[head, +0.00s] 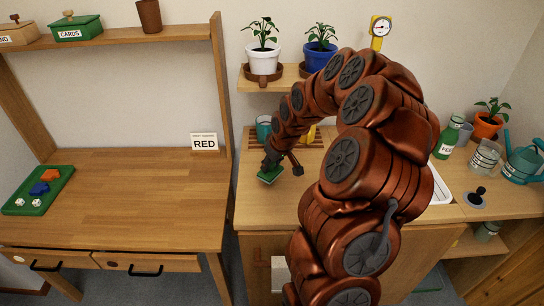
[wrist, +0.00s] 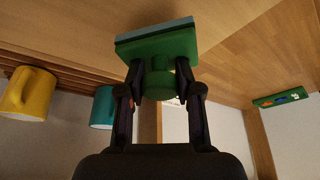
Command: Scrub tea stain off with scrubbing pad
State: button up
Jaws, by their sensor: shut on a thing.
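My gripper (head: 270,163) is over the left part of the wooden counter (head: 256,205), pointing down. Its fingers, also in the wrist view (wrist: 160,88), are shut on the round green knob of the scrubbing pad (wrist: 160,48). The pad has a green block and a thin blue-grey face layer. In the head view the pad (head: 269,176) shows just under the fingertips, low over the counter; I cannot tell whether it touches. I see no tea stain in either view; the pad and arm hide part of the counter.
A teal mug (head: 263,127) and a yellow mug (wrist: 28,92) stand on a slatted rack behind the gripper. Potted plants sit on the shelf above. A white basin (head: 440,190), green bottle (head: 449,138) and watering can (head: 522,160) are at the right. The desk (head: 120,200) at left is mostly clear.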

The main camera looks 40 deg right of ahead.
jog(key=shift+r, duration=1.4)
